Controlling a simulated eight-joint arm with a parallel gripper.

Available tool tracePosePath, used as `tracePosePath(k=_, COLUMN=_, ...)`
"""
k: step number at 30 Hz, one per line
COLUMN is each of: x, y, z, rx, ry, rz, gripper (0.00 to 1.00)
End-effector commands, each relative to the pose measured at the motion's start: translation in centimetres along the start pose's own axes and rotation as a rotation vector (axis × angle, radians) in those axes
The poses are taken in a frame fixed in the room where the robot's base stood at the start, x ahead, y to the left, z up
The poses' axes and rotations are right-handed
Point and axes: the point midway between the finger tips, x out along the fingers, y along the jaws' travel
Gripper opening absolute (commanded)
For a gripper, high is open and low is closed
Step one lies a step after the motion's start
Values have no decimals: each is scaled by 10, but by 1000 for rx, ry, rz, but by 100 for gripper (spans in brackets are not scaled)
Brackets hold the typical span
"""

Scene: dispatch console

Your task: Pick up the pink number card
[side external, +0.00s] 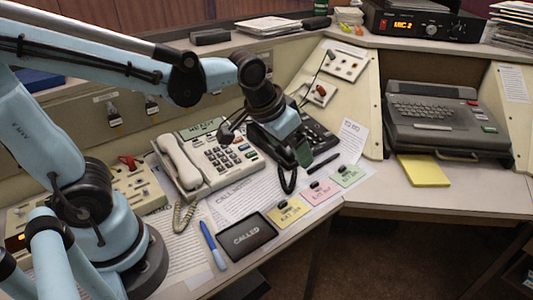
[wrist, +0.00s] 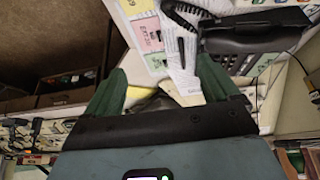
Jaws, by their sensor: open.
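The pink number card (side external: 314,195) lies flat on the desk between the yellow card (side external: 289,213) and the green card (side external: 348,178), with a small black piece at its upper edge. In the wrist view the pink card (wrist: 147,34) shows beyond the fingers, towards the top, with the green card (wrist: 155,63) nearer. My gripper (side external: 302,152) is above the desk near the black phone, behind and apart from the cards. Its dark green fingers are open and empty in the wrist view (wrist: 161,66).
A black "CALLED" pad (side external: 246,237) and a blue marker (side external: 213,246) lie at the front left. A black pen (side external: 324,163) lies behind the cards. The cream phone (side external: 205,160) and the black desk unit (side external: 318,133) stand behind. A yellow pad (side external: 424,171) is at right.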

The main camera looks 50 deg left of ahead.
Motion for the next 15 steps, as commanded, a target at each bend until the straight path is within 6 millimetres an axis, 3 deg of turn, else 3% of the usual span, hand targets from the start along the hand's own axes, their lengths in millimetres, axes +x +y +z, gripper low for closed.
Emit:
tracePosePath(k=6, x=26, y=23, z=-17, rx=10, ry=-58, rz=-3, gripper=88)
tracePosePath(k=15, x=47, y=29, z=-19, rx=11, ry=-75, rz=-6, gripper=88)
